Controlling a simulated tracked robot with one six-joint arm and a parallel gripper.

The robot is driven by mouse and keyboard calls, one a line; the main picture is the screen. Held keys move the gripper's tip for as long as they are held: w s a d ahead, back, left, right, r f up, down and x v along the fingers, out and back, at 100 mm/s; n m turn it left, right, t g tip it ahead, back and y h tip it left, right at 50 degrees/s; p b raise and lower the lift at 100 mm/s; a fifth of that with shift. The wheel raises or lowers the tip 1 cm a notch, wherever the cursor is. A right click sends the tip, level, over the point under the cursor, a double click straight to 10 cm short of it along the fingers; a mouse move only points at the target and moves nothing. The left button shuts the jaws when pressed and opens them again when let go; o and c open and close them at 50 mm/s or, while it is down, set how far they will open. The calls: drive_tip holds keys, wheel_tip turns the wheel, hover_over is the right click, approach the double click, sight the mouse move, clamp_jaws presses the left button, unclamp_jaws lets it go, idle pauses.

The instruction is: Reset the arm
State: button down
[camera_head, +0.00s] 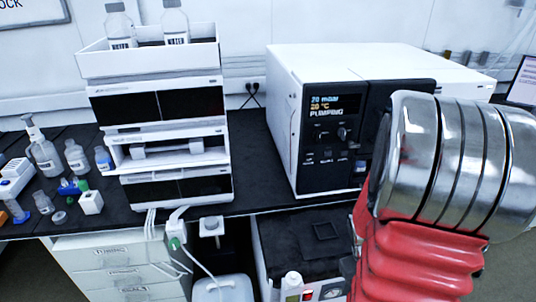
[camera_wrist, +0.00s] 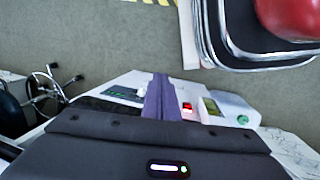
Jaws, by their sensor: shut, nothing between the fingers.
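My arm, with polished metal rings and red bellows, fills the right side of the head view and partly covers the instrument with the lit display (camera_head: 318,165). My gripper does not show there. In the wrist view, my gripper (camera_wrist: 160,80) shows as a dark body with a lit strip at the bottom and narrow dark fingers. The fingers are together and hold nothing. Behind them lies a pale surface bearing a device with a red part and a green button (camera_wrist: 243,119).
A chromatography stack (camera_head: 165,135) stands on the dark bench at the left, with two bottles in its top tray (camera_head: 150,60). Several small bottles and vials stand left of it. A drawer cabinet (camera_head: 117,262) is below. In the wrist view, a wheeled chair base (camera_wrist: 52,85) stands at left.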

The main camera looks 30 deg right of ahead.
drive_tip(key=w+a+r+n+t, duration=0.1)
drive_tip(key=w+a+r+t, duration=0.2)
drive_tip(key=a+r, duration=1)
drive_tip(key=w+a+r+n+t+y, duration=0.1)
drive_tip(key=w+a+r+t, duration=0.3)
drive_tip(key=a+r, duration=0.8)
drive_tip(key=w+a+n, duration=0.1)
drive_tip(key=w+a, duration=0.1)
drive_tip(key=a, duration=0.2)
drive_tip(key=shift+r+t+y, duration=0.3)
drive_tip(key=shift+r, duration=0.1)
drive_tip(key=shift+d, duration=0.1)
